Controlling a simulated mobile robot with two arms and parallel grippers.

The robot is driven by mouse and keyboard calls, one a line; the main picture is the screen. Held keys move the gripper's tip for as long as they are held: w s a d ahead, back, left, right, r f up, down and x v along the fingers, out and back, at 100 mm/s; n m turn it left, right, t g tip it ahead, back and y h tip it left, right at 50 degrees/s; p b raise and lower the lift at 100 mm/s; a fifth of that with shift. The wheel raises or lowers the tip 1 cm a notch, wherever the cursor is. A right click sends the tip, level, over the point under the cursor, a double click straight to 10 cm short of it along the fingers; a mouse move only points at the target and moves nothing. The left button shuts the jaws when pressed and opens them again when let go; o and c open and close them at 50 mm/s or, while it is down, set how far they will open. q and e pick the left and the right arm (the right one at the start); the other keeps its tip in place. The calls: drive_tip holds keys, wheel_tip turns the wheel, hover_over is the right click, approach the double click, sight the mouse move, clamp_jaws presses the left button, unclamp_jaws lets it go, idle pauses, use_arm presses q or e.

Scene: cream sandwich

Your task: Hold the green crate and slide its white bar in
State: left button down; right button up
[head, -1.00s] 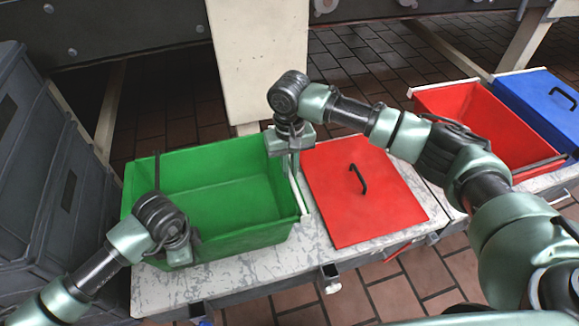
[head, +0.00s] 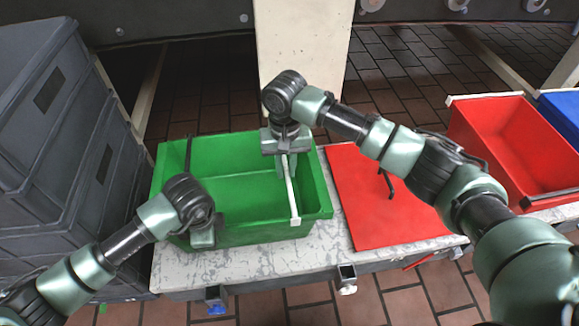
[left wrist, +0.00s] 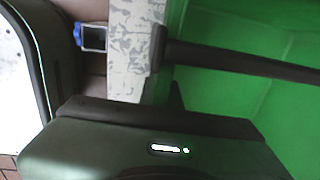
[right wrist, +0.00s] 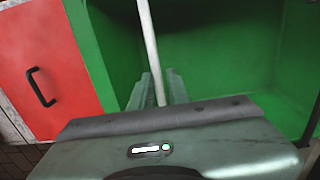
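The green crate (head: 250,234) stands on the left part of the pale worktop. My right gripper (head: 285,172) is shut on the white bar (head: 293,200) and holds it over the crate's right part, inward from the right wall. In the right wrist view the bar (right wrist: 150,40) runs up from between the fingers (right wrist: 160,92). My left gripper (head: 205,238) is at the crate's front wall, near its left corner. Its fingers are hidden, so its grip cannot be told. A black bar (head: 188,153) lies at the crate's left side and crosses the left wrist view (left wrist: 240,60).
A red lid (head: 375,215) with a black handle lies right of the green crate. A red crate (head: 515,140) and a blue lid (head: 565,110) are further right. Grey stacked crates (head: 60,130) stand at the left. A cream post (head: 300,50) rises behind the worktop.

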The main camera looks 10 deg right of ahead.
sight(286, 173)
drive_tip(key=shift+o, duration=1)
drive_tip(key=shift+a, duration=0.1)
use_arm(q)
drive_tip(key=shift+s+d, duration=0.1)
use_arm(e)
wheel_tip(286, 173, up, 12)
use_arm(q)
drive_tip(key=c, duration=1.5)
unclamp_jaws()
